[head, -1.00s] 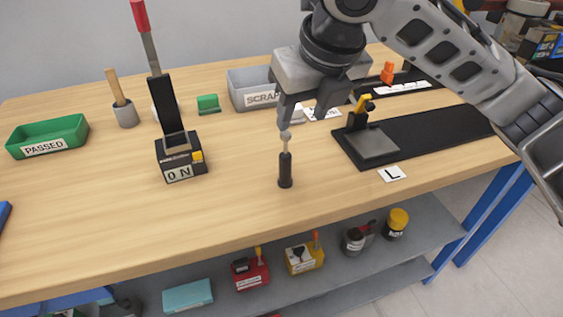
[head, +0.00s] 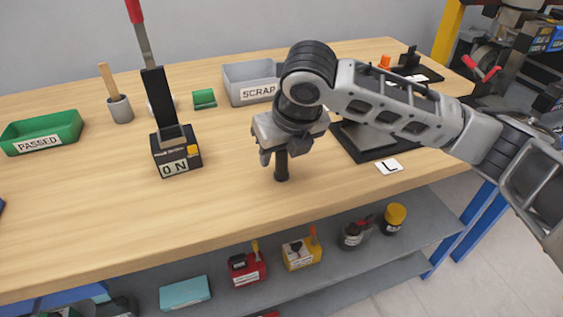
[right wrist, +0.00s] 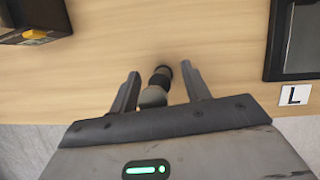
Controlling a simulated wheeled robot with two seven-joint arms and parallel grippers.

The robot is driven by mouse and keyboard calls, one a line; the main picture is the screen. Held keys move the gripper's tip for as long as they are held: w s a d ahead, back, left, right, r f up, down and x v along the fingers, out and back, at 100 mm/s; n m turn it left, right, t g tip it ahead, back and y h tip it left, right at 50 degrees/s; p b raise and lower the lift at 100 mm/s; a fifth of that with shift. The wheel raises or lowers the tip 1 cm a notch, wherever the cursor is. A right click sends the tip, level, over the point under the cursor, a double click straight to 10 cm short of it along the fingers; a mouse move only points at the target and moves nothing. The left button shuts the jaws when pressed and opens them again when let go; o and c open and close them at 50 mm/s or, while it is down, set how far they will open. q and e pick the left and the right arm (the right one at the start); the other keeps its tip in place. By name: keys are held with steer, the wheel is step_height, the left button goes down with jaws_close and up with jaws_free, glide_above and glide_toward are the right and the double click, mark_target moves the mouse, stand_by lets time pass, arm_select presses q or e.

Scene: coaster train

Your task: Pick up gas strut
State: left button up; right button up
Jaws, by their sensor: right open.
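The gas strut (head: 281,170) stands upright on the workbench, its black lower body showing below my right gripper (head: 283,153). Its upper part is hidden in the head view by the gripper. In the right wrist view the strut (right wrist: 158,84) is seen from above between the two fingers of the right gripper (right wrist: 160,72). The fingers are open, one on each side, with a gap visible on both sides at the fingertips. My left gripper is not in view.
A black box with a tall lever and an ON label (head: 178,155) stands left of the strut. A black fixture (head: 362,150) and a white L card (head: 389,167) lie to the right. A grey SCRAP bin (head: 250,82) and green PASSED tray (head: 45,130) stand farther back.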

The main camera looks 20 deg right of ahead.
jaws_close()
steer(key=shift+r, duration=0.1)
